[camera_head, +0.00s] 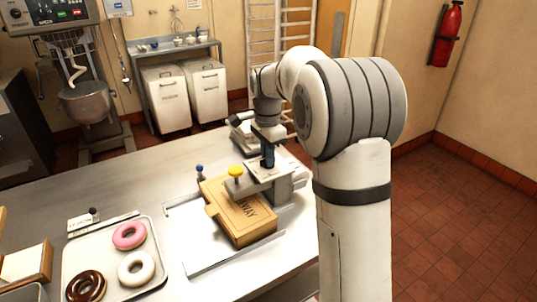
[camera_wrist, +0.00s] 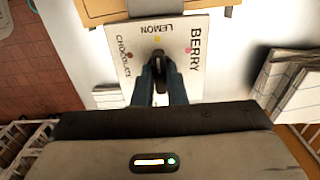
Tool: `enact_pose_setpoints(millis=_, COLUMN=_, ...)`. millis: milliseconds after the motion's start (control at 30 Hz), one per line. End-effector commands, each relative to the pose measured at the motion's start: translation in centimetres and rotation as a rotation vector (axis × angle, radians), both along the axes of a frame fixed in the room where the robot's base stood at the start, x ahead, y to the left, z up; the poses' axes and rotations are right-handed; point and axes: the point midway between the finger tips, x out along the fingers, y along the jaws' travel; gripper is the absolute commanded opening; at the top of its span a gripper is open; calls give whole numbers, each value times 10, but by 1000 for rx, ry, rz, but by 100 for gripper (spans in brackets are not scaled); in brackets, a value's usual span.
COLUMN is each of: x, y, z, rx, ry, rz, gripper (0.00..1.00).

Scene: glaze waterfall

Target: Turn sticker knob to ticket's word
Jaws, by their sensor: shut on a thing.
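The sticker knob (camera_wrist: 159,56) is dark and sits on a white label plate (camera_wrist: 122,72) in the wrist view. The plate reads CHOCOLATE at left, LEMON at the far middle and BERRY at right, with coloured dots. My gripper (camera_wrist: 160,70) is shut on the knob, its two dark fingers on either side. The knob's pointing direction is hidden by the fingers. In the head view my gripper (camera_head: 268,160) reaches down onto the sticker machine (camera_head: 284,192), which has a yellow button (camera_head: 236,171). I see no ticket with a readable word.
A tray (camera_head: 152,284) with pink, white and chocolate doughnuts is at front left. A small dark-topped post (camera_head: 199,171) stands behind the box. The counter's left part (camera_head: 110,190) has free room.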

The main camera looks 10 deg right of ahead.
Motion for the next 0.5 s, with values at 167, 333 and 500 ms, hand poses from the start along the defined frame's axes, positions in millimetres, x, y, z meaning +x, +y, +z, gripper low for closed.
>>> enact_pose_setpoints(millis=167, x=1, y=0, z=1, rx=0, ry=-4, rz=0, gripper=0)
enact_pose_setpoints(millis=333, x=1, y=0, z=1, rx=0, ry=-4, rz=1, gripper=15)
enact_pose_setpoints(millis=500, x=1, y=0, z=1, rx=0, ry=-3, rz=1, gripper=29)
